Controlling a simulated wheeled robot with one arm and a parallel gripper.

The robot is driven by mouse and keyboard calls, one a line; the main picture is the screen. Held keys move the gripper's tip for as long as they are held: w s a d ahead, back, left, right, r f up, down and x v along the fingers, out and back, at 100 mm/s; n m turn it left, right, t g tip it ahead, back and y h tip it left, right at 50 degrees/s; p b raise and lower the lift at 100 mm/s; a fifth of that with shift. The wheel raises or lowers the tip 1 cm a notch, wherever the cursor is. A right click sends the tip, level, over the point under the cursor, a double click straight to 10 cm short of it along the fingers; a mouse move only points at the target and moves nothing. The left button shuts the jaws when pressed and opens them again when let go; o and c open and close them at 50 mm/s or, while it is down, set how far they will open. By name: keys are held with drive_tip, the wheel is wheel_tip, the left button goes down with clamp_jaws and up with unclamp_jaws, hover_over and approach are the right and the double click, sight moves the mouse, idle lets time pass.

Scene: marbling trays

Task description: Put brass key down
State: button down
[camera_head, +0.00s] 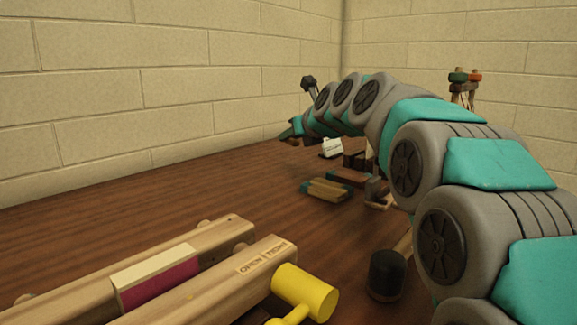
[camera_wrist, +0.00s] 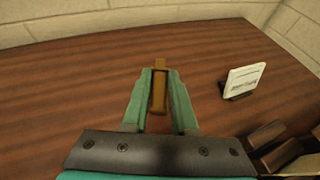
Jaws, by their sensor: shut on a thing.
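In the wrist view, my gripper (camera_wrist: 160,90) is shut on the brass key (camera_wrist: 159,92), a small brown-gold piece between its two teal fingers. The key's narrow end points away from me, past the fingertips. Brown wooden tabletop shows around and beyond it; I cannot tell whether the key touches the wood. In the head view, my gripper (camera_head: 290,132) is at the far end of my arm, near the back wall, and the key cannot be made out there.
A white card in a dark stand (camera_wrist: 242,80) stands right of my gripper. Dark wooden pieces (camera_wrist: 275,145) are at lower right. Coloured blocks (camera_head: 328,190), a wooden vise-like frame with a yellow handle (camera_head: 305,290) and a black cylinder (camera_head: 386,275) stand nearer. The left tabletop is clear.

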wheel_tip(320, 180, down, 7)
drive_tip(key=shift+f+b, duration=0.1)
drive_tip(key=shift+b, duration=0.25)
drive_tip(key=c, duration=0.6)
unclamp_jaws()
drive_tip(key=v, duration=1.2)
